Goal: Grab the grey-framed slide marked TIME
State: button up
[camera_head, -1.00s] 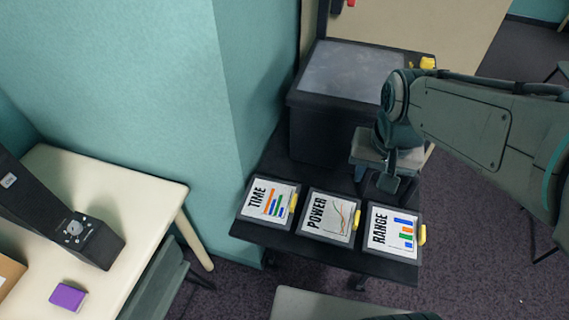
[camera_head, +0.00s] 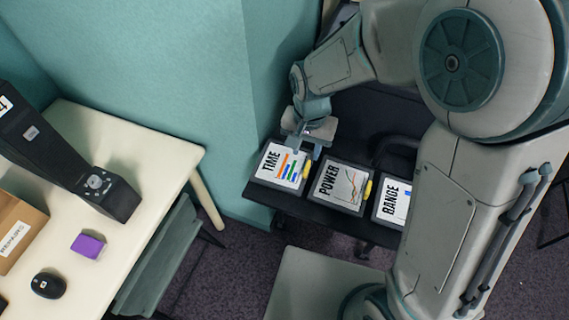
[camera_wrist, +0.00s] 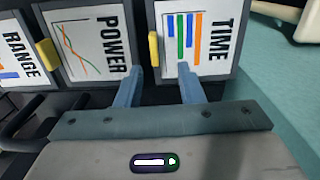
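The grey-framed TIME slide (camera_head: 282,165) lies at the left end of a row of slides on the dark cart shelf. It has orange, green and blue bars and a yellow tab (camera_wrist: 154,49) on one edge. My gripper (camera_head: 305,148) is just above the slide's far right corner, near the tab. In the wrist view my gripper (camera_wrist: 158,80) has its two fingers spread apart, with nothing seen held between them. The tab and frame edge lie just beyond the fingertips. I cannot tell whether a finger touches the slide.
The POWER slide (camera_head: 342,186) lies just right of TIME, and the RANGE slide (camera_head: 393,203) is partly hidden by my arm. A teal wall (camera_head: 215,100) stands close at left. A cream table (camera_head: 150,150) holds a purple block (camera_head: 88,245) and a black mouse (camera_head: 48,284).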

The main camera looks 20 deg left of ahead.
aim_at(307, 166)
jog(key=shift+s+d+f+p, duration=0.1)
jog(key=shift+d+f+p, duration=0.05)
jog(key=shift+f, duration=0.85)
jog(key=shift+s+d+f+p, duration=0.1)
jog(key=shift+f+p, duration=0.1)
jog(key=shift+f, duration=0.85)
jog(key=shift+s+d+f+p, duration=0.1)
jog(key=shift+d+f+p, duration=0.05)
jog(key=shift+f, duration=0.85)
grip_shut()
